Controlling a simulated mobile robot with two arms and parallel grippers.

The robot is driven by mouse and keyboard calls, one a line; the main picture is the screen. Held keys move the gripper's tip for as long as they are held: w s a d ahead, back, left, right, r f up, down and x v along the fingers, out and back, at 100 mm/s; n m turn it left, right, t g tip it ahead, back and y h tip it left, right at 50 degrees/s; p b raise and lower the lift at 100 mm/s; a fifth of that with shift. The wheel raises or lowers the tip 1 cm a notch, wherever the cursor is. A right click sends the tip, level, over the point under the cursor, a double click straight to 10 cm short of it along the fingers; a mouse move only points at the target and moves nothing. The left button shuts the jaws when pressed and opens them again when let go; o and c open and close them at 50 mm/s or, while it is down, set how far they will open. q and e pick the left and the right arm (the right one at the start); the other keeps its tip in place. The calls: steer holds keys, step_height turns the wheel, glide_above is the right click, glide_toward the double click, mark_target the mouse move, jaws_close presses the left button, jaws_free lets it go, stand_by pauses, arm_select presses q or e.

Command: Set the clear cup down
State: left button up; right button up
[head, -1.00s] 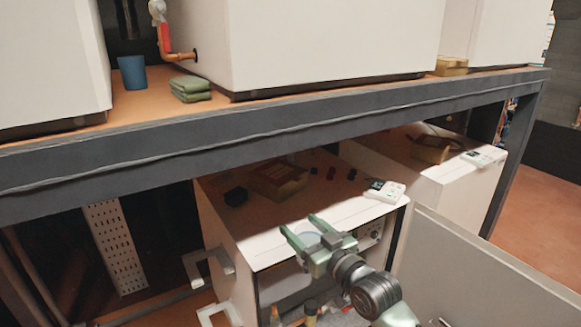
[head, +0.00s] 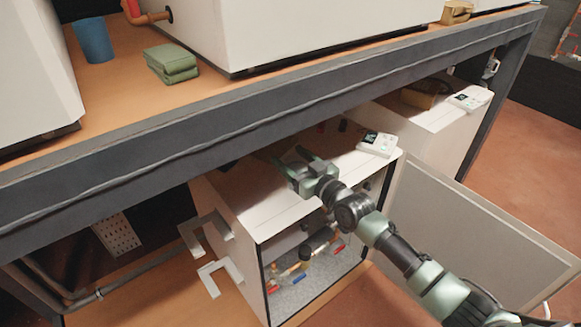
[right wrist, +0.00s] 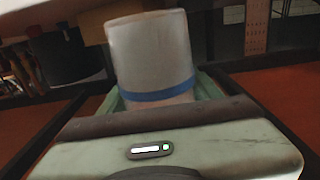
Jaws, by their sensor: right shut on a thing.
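My right gripper (head: 283,168) is above the top of the white cabinet (head: 262,212) under the bench, close to the bench's front beam. It is shut on the clear cup, which shows large in the right wrist view (right wrist: 150,50) as a translucent, greyish cup with a blue band (right wrist: 158,91) near the gripper. The cup is small and hard to make out in the head view. I cannot tell whether the cup touches the cabinet top. My left gripper is not in view.
The dark bench beam (head: 150,158) runs just above the gripper. A white control box (head: 378,143) lies on the cabinet top to the right. The cabinet's door (head: 450,235) stands open. A blue cup (head: 93,41) and green cloths (head: 171,63) are on the bench.

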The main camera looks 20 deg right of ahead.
mark_target(292, 167)
steer(key=shift+f+b, duration=0.3)
steer(key=shift+f, duration=1.55)
steer(key=o, duration=1.6)
steer(key=shift+f, duration=0.15)
steer(key=v, duration=1.2)
